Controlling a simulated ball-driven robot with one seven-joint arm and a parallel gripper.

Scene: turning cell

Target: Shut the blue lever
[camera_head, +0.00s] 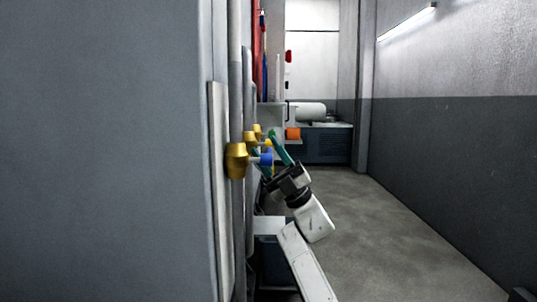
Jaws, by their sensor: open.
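The blue lever (266,159) is on the nearest brass valve (236,161), which sits on a grey vertical pipe at the edge of the big grey panel. The lever is seen almost end-on, so its exact angle is hard to tell. My gripper (263,143) has teal fingers and reaches up and left from the lower right. It is open, with one finger to the right of the blue lever and the other partly hidden behind it. I cannot tell whether a finger touches the lever.
More brass valves (257,131) stand just behind, one with a yellow handle (268,142). A big grey panel (110,150) fills the left. Clear floor (380,220) runs along the right wall. A machine (325,143) stands at the far end.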

